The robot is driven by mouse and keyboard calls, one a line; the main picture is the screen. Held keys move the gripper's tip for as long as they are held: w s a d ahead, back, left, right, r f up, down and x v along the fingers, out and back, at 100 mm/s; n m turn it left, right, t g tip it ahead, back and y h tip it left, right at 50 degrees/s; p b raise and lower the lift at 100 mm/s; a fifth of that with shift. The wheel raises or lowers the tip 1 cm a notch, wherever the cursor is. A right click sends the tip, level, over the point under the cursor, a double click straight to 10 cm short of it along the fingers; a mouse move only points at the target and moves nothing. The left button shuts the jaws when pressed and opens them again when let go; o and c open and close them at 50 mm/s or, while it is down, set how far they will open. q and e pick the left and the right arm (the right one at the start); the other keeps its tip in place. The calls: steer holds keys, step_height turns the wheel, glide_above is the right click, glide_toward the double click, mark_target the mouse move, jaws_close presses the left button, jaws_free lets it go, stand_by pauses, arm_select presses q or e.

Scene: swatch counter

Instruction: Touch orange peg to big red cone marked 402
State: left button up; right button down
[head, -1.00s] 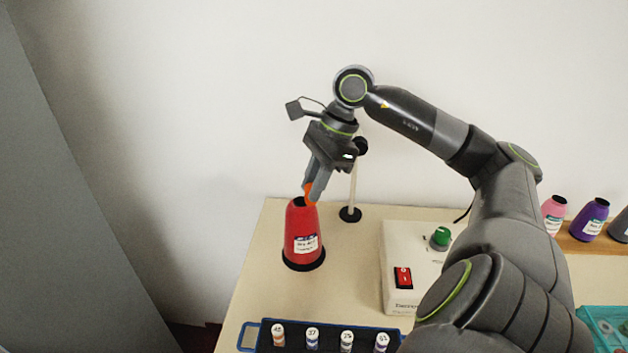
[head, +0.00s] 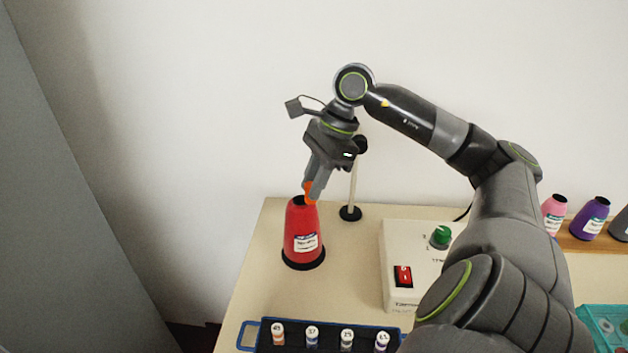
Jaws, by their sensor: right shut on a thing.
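The big red cone (head: 300,222) stands upright on a black base near the back left of the counter. It has a white label whose number is too small to read. My right gripper (head: 309,190) is shut on the orange peg (head: 308,188), just above the cone's top. The peg's lower end is at the cone's rim in the picture; I cannot tell whether they touch. The fingers hide part of the peg. My left gripper is not in view.
A thin post on a black foot (head: 350,213) stands right of the cone. A white box (head: 400,250) with a red switch and green knob is further right. A blue-rimmed tray (head: 250,335) with several small labelled vials lies in front. Pink (head: 554,212) and purple (head: 592,220) cones stand at right.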

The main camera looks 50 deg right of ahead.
steer(key=shift+s, duration=0.1)
steer(key=shift+r+p, duration=0.45)
steer(key=shift+r, duration=0.2)
steer(key=shift+r+p, duration=0.95)
steer(key=shift+r, duration=0.85)
